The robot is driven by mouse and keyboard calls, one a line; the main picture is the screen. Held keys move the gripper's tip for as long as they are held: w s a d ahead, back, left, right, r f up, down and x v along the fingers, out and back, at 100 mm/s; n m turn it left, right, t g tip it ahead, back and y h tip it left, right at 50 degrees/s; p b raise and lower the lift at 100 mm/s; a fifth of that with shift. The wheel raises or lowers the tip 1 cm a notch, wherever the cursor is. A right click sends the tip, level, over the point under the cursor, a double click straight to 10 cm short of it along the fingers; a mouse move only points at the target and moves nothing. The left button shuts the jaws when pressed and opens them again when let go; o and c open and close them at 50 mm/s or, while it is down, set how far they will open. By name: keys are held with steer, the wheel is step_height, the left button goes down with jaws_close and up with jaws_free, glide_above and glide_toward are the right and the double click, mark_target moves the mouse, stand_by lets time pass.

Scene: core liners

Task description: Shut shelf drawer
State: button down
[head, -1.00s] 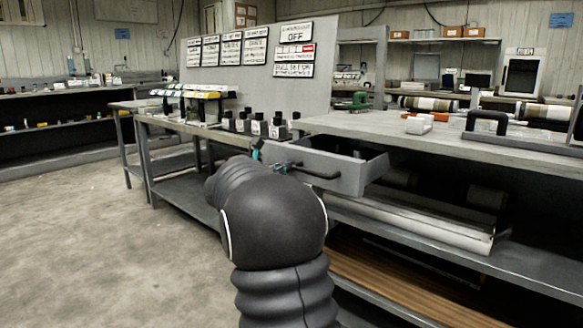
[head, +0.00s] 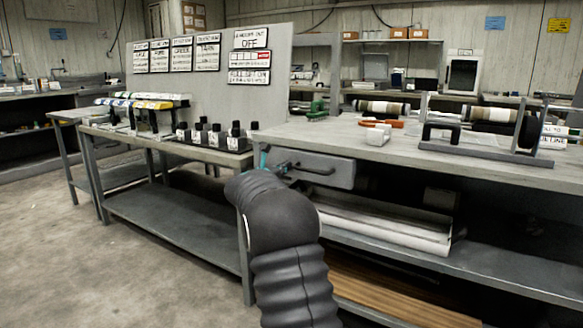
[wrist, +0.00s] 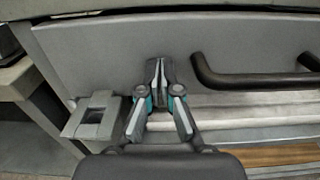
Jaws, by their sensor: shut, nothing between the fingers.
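The grey shelf drawer (head: 335,172) sits under the right workbench top in the head view. Its front lies close under the bench edge and no open inside shows. Its dark bar handle (head: 318,170) also shows at the right in the wrist view (wrist: 255,78). My gripper (wrist: 157,68) is shut and empty, with its fingertips at the drawer front, left of the handle; the wrist view suggests contact. In the head view my dark arm hides most of the gripper, and only a teal bit shows at the drawer's left end.
The bench top (head: 400,150) above holds a black-handled frame and rolls. A lower shelf (head: 480,262) carries a long white core box (head: 390,225). Another table (head: 180,150) with small black blocks stands left. The floor at left is clear.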

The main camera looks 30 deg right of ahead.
steer(key=shift+d+r, duration=0.2)
steer(key=shift+d, duration=0.05)
